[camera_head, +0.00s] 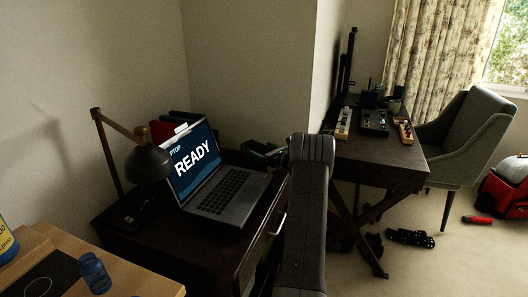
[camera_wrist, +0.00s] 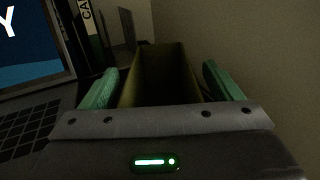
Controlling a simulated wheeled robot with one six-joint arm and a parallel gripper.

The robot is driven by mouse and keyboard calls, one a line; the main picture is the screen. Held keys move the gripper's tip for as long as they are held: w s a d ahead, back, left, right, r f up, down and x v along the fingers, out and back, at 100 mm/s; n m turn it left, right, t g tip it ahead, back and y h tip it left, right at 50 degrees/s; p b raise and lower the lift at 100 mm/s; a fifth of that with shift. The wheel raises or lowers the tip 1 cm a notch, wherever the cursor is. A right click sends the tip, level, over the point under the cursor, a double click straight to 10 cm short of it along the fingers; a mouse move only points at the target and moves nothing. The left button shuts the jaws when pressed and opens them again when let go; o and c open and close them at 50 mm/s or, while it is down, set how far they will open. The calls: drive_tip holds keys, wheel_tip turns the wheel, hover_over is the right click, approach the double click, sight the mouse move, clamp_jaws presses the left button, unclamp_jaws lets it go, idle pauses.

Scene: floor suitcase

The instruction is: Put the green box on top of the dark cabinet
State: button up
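The dark cabinet (camera_head: 200,237) stands at the centre left of the head view, with a silver drawer handle and a laptop on top. My gripper (camera_head: 262,155) is small and dark at the cabinet's far right corner, partly hidden by my arm. In the wrist view, its two green fingers (camera_wrist: 161,70) are apart. An open-topped olive-green box (camera_wrist: 163,90), apparently the green box, lies between them with narrow gaps showing at both sides. Its interior looks empty. I cannot tell what the box rests on.
The laptop (camera_head: 228,192) and a desk lamp (camera_head: 148,163) take up much of the cabinet top. Red and dark upright items (camera_head: 165,130) stand behind the laptop. A wall closes in behind. A desk (camera_head: 375,155) and grey chair (camera_head: 462,140) stand to the right.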

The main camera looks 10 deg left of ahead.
drive_tip(key=shift+r, duration=0.25)
drive_tip(key=v, duration=1.2)
drive_tip(key=shift+d+f, duration=0.1)
drive_tip(key=shift+f, duration=0.15)
